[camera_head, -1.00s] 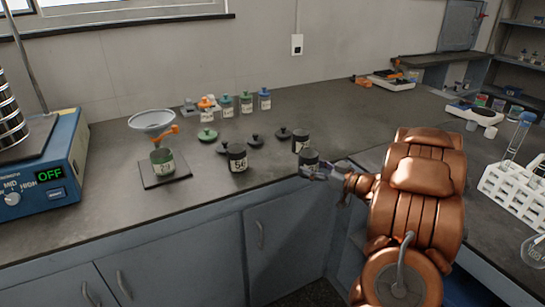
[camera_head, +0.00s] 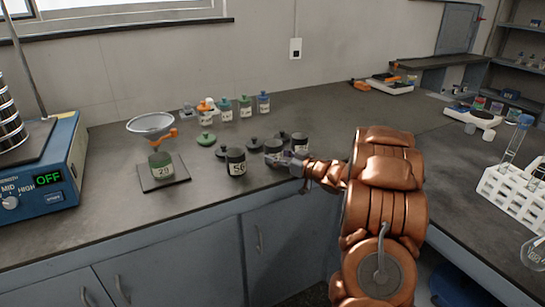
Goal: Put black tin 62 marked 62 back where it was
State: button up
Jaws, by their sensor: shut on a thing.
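My gripper (camera_head: 287,160) is shut on a black tin (camera_head: 272,147) over the middle of the bench. I cannot read the tin's number here, nor tell whether its base touches the bench. Another black tin (camera_head: 300,140) stands just to its right and behind, partly hidden by the gripper and arm. A third black tin (camera_head: 236,162), with a pale label whose number looks like 50 or 54, stands to the left, apart from the held tin.
Several lidded bottles (camera_head: 245,107) stand at the back. The shaker (camera_head: 45,178) is far left.

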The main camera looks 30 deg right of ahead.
jog(key=shift+x, duration=1.15)
jog(key=shift+s+d+f, duration=0.1)
jog(key=shift+f, duration=0.15)
jog(key=shift+f, duration=0.15)
jog(key=o, duration=1.2)
jog(key=shift+r, duration=0.2)
jog(key=v, duration=1.2)
